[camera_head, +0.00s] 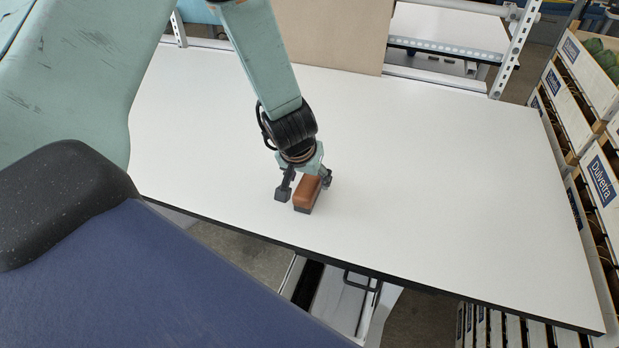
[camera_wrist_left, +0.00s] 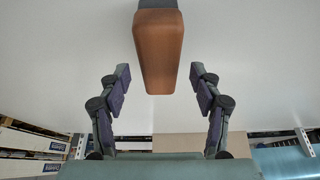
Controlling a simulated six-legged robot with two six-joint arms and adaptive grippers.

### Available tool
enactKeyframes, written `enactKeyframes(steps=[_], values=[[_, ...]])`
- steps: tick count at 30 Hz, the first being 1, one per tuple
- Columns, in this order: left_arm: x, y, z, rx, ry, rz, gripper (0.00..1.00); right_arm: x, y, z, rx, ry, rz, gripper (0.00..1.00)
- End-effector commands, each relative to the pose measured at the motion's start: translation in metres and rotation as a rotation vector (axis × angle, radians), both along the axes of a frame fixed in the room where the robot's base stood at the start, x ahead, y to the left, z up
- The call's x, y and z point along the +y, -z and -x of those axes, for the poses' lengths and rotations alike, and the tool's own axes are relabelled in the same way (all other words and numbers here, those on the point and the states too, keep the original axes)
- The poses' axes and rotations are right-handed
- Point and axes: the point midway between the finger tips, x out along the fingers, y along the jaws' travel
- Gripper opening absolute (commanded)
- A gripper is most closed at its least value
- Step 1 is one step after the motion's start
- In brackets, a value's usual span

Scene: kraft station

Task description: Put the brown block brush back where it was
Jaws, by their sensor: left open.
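The brown block brush (camera_head: 308,190) stands on the white table (camera_head: 430,170) near its front edge, with its brown body up and a dark part beneath. My left gripper (camera_head: 305,190) is open above and around it, one finger to each side. In the left wrist view, the brush (camera_wrist_left: 158,50) lies between and beyond the two spread fingers of the left gripper (camera_wrist_left: 160,90), with a gap on both sides. The fingers do not touch it there. My right gripper is not in view.
The rest of the table top is clear. A brown board (camera_head: 330,30) and a grey metal frame (camera_head: 510,50) stand along the back edge. Stacked labelled crates (camera_head: 590,130) stand at the right. A drawer unit (camera_head: 340,300) is under the front edge.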

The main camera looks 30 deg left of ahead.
Motion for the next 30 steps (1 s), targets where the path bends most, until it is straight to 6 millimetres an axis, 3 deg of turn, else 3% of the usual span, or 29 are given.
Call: enactKeyframes(steps=[1,9,20,23,25,30], values=[[-0.001,-0.017,0.004,-0.002,-0.002,0.002,0.64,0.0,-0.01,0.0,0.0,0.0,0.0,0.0],[-0.006,-0.064,0.023,-0.001,0.0,0.001,0.64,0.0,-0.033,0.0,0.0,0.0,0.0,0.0],[-0.008,-0.079,0.032,0.0,0.0,-0.001,0.64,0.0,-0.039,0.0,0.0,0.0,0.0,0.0],[-0.008,-0.068,0.041,0.023,0.004,-0.013,0.64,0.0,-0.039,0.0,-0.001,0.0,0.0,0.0],[-0.009,-0.048,0.06,0.063,0.017,-0.038,0.64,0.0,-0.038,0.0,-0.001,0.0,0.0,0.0],[-0.019,0.022,0.142,0.198,0.087,-0.095,0.64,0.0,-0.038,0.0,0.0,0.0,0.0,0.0]])
